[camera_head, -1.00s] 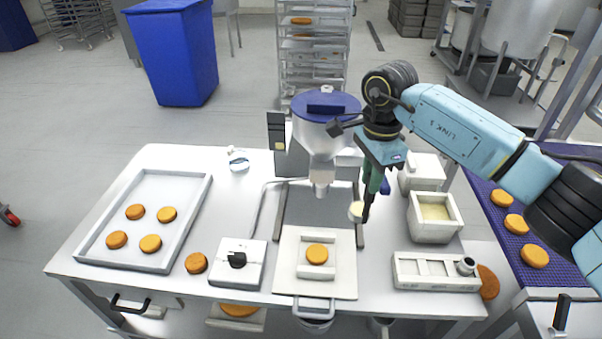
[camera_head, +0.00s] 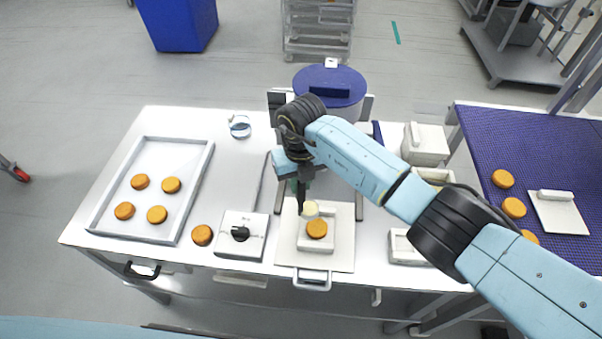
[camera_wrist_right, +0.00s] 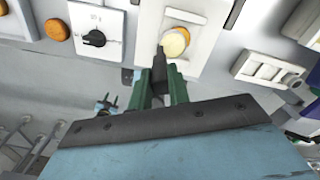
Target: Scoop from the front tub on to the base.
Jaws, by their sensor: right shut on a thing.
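The base is an orange-brown round (camera_head: 317,229) on a small white holder on the white board (camera_head: 286,258) under the depositor. My right gripper (camera_head: 302,195) is shut on a dark-handled scoop, close to the left and back of the base. The scoop's round bowl (camera_head: 310,208) carries pale filling. In the right wrist view the bowl (camera_wrist_right: 174,44) overlaps the base, with an orange edge (camera_wrist_right: 184,31) showing; whether they touch is unclear. The front tub (camera_head: 436,174) stands right, largely hidden by my right arm. My left gripper is out of view.
A tray (camera_head: 108,212) of several rounds lies left, with a loose round (camera_head: 202,235) and a switch box (camera_head: 242,249) between. The blue-lidded depositor (camera_head: 331,84) stands behind. A lidded tub (camera_head: 425,157) and blue belt (camera_head: 510,140) are right.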

